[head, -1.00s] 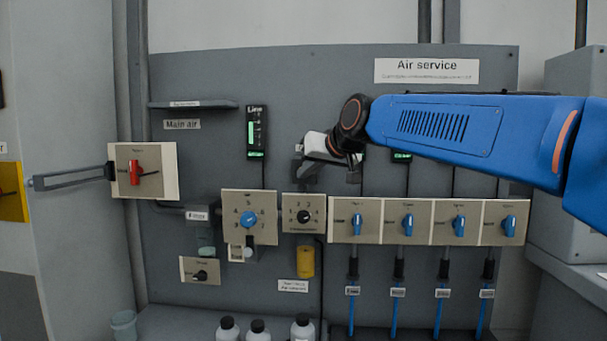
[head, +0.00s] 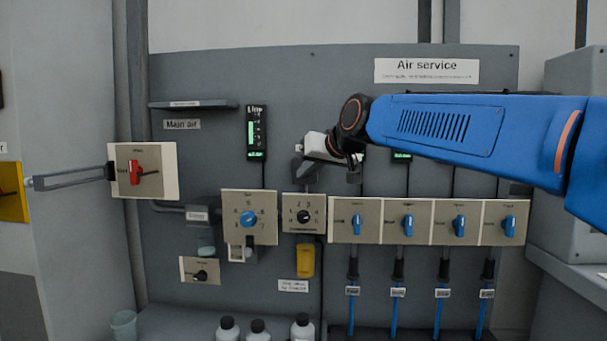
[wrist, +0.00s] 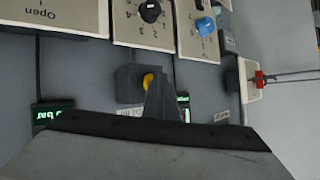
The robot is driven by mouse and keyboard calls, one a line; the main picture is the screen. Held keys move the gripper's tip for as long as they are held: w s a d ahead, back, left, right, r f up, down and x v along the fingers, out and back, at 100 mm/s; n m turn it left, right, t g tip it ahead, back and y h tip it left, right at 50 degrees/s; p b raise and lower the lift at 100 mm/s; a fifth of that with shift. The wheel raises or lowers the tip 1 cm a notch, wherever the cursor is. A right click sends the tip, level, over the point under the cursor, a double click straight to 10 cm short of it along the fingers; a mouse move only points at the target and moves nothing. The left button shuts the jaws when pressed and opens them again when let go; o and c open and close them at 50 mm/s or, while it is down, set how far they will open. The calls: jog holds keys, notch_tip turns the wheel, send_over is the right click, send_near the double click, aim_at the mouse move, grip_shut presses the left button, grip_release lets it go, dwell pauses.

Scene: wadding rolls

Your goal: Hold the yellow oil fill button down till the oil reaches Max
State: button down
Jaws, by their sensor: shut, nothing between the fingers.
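The yellow button (wrist: 148,82) sits on a grey box (wrist: 127,84) in the wrist view, partly covered by my fingers. My gripper (wrist: 158,78) is shut and empty, with its tips over the button's edge; I cannot tell whether they touch or press it. In the head view my gripper (head: 305,168) is in front of the panel, above the black-knob unit (head: 304,214), and the button is not clearly visible. A yellow bowl (head: 305,262) hangs under that unit. Its oil level and Max mark are too small to read.
A blue-knob regulator (head: 249,218) is left of the black-knob unit, and a row of blue-handled valves (head: 408,222) is to its right. The red-handled main valve (head: 134,172) is farther left. Bottles (head: 302,328) stand below. The green gauge (head: 257,133) is lit.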

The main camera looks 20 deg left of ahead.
jog(key=shift+s+d, duration=0.2)
jog(key=shift+s, duration=0.5)
jog(key=shift+s, duration=0.15)
jog(key=s, duration=0.2)
jog(key=s+d, duration=0.1)
jog(key=s, duration=0.1)
jog(key=shift+s+d, duration=0.1)
jog(key=shift+s, duration=0.2)
jog(key=s+d+f+m+h, duration=0.15)
jog(key=d+f, duration=0.35)
jog(key=d, duration=0.6)
jog(key=s+d+f+m+h, duration=0.15)
jog(key=d+f, duration=0.35)
jog(key=d, duration=0.6)
jog(key=s+d+f+m+h, duration=0.1)
jog(key=s+d+f+h, duration=0.3)
jog(key=d, duration=0.7)
jog(key=s+d+f+m+g+h, duration=0.2)
jog(key=s+d+f+m+g, duration=0.1)
jog(key=s+d+f, duration=1.7)
notch_tip(320, 180, down, 4)
jog(key=shift+s+d+f+m+h, duration=0.15)
jog(key=shift+s+d+m+h, duration=0.15)
jog(key=shift+s+d, duration=0.15)
